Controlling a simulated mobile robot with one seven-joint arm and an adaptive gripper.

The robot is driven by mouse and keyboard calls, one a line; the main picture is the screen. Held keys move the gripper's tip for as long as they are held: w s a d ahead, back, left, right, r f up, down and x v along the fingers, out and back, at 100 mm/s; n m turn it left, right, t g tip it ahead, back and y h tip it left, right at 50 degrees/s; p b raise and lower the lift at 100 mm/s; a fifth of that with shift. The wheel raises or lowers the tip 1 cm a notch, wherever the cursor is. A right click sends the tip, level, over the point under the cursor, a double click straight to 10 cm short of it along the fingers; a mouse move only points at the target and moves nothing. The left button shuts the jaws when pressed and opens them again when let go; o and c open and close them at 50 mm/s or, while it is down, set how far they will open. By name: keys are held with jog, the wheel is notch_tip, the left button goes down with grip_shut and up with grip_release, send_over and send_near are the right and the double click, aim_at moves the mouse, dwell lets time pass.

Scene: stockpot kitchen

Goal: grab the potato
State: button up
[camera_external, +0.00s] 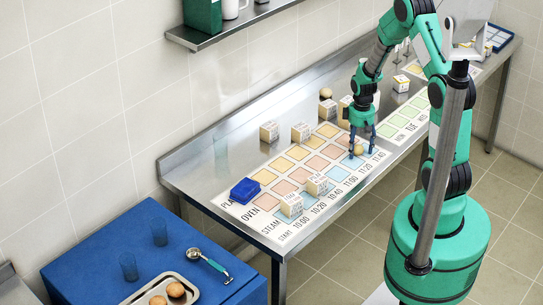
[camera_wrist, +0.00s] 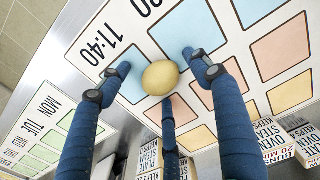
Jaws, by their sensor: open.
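The potato (camera_external: 357,148), a smooth round yellow-tan lump, lies on the schedule board (camera_external: 328,186) near its right end. In the wrist view the potato (camera_wrist: 160,78) sits close to a blue square below the label 11:40. My gripper (camera_external: 361,146) points down over it with three blue fingers spread. In the wrist view my gripper (camera_wrist: 159,74) has one fingertip to the left of the potato, one to the upper right and one just below. The fingers are open around it, and I cannot tell whether any touches it.
Several printed cream blocks (camera_external: 269,131) stand on the steel counter and board; some are close behind my gripper. A blue box (camera_external: 245,190) sits at the board's left end. A second tan lump (camera_external: 326,93) is farther back. A green weekday chart (camera_external: 408,118) lies to the right.

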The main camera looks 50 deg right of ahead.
aim_at(359, 147)
dwell(0.4)
jog(key=c, duration=1.4)
jog(key=shift+r, duration=0.1)
jog(key=shift+r, duration=0.85)
notch_tip(359, 147, up, 2)
jog(key=shift+s+a+p, duration=0.1)
jog(key=shift+s+p, duration=0.05)
jog(key=shift+p, duration=0.3)
jog(key=s+a, duration=0.2)
jog(key=s, duration=0.2)
jog(key=s+a, duration=0.2)
jog(key=s, duration=0.3)
jog(key=s+a+r+p, duration=0.1)
jog(key=s+a, duration=0.1)
jog(key=s, duration=0.3)
jog(key=shift+a+r, duration=0.1)
jog(key=shift+a, duration=0.3)
